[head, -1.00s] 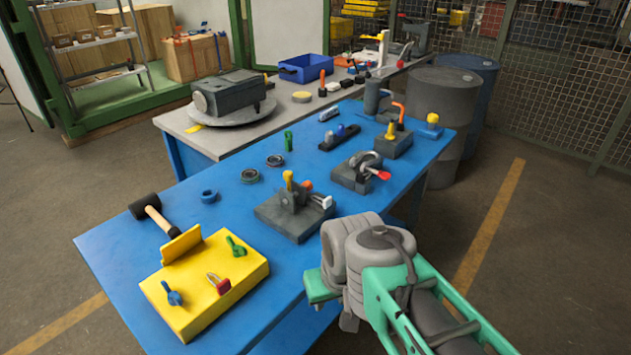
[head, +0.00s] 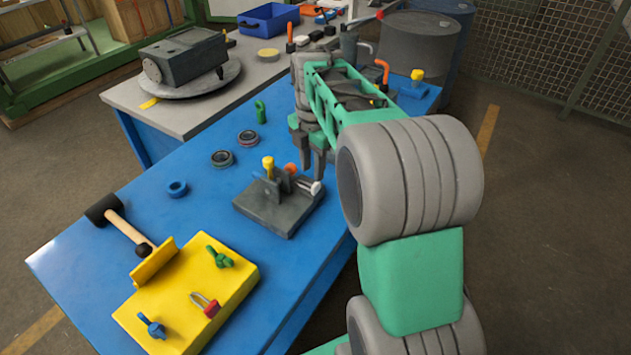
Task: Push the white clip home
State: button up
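A grey fixture block (head: 268,211) stands on the blue table, with a yellow-topped peg (head: 268,166) and an orange-topped part (head: 290,169) on it. A small white piece (head: 315,188) sticks out at its right side and looks like the white clip; I cannot tell how far in it sits. My gripper (head: 316,162) points down above and just behind the fixture's right end, close to the white piece in the picture. Its dark fingers show, but their gap is unclear. No contact can be made out. My arm hides the table behind it.
A yellow block (head: 180,300) with green, blue and red clips and a mallet (head: 122,226) are at the front left. Blue (head: 177,188) and dark rings (head: 222,158) and a green clip (head: 260,112) lie left of the fixture. An orange hook (head: 382,72) stands behind my arm.

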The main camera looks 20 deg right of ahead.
aim_at(316, 184)
jog(key=w+d+n, duration=0.1)
jog(key=n, duration=0.1)
jog(key=shift+w+d+f+n, duration=0.35)
jog(key=shift+w+f+n, duration=0.05)
notch_tip(316, 184, down, 8)
jog(key=shift+r+p, duration=0.15)
jog(key=shift+p, duration=0.3)
jog(key=shift+c, duration=0.5)
grip_shut()
